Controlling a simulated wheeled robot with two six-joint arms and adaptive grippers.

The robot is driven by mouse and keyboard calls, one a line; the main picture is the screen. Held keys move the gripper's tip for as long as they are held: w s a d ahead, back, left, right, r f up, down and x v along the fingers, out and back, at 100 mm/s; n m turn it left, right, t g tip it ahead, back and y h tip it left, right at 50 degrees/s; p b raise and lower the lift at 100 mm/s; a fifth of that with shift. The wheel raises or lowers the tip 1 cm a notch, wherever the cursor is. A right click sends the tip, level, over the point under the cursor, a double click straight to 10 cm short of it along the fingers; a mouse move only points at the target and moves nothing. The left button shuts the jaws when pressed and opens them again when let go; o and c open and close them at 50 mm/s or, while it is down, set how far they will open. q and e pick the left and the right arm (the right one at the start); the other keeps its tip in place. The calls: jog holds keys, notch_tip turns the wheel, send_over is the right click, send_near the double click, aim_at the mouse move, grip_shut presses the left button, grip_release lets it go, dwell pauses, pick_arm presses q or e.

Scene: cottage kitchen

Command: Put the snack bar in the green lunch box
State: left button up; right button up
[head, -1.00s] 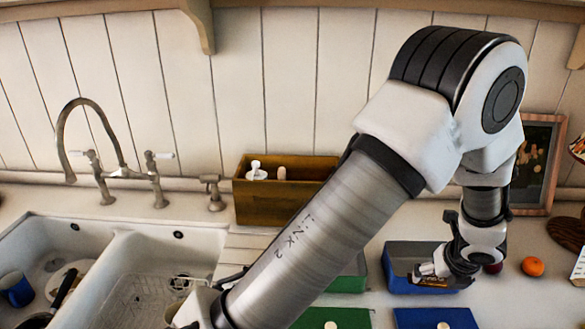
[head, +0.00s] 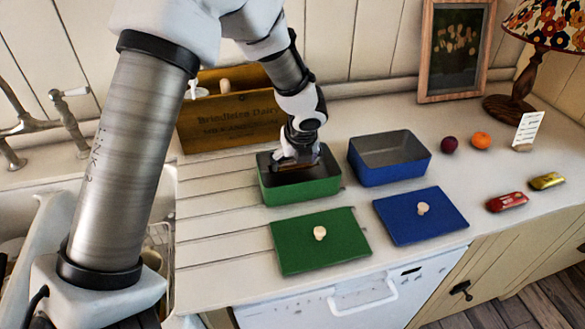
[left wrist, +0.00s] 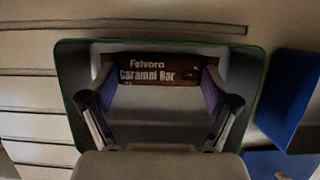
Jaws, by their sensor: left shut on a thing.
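The snack bar is a brown bar lettered "Felvora Caramel Bar" (left wrist: 155,70) in the left wrist view. My left gripper (head: 298,162) is shut on it, with one finger at each end of the bar. In the head view the gripper points down into the open green lunch box (head: 305,190), and the bar shows only as a small dark strip at the fingertips. The green box's walls surround the bar in the left wrist view (left wrist: 258,100). I cannot tell whether the bar touches the box floor. My right gripper is not in view.
An open blue box (head: 390,172) stands right of the green one. A green lid (head: 290,250) and a blue lid (head: 440,222) lie in front. A wooden crate (head: 225,125) stands behind. A plum, an orange, a red packet (head: 507,202) and a yellow packet (head: 546,181) lie right.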

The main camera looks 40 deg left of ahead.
pick_arm(q)
jog(key=shift+s+a+f, duration=0.1)
jog(key=shift+f, duration=0.75)
jog(key=shift+d, duration=0.2)
jog(key=shift+f, duration=0.15)
jog(key=o, duration=0.9)
jog(key=shift+a, duration=0.1)
jog(key=shift+r, duration=0.35)
jog(key=p+v, duration=0.2)
jog(key=v, duration=0.9)
jog(key=shift+r+p, duration=0.3)
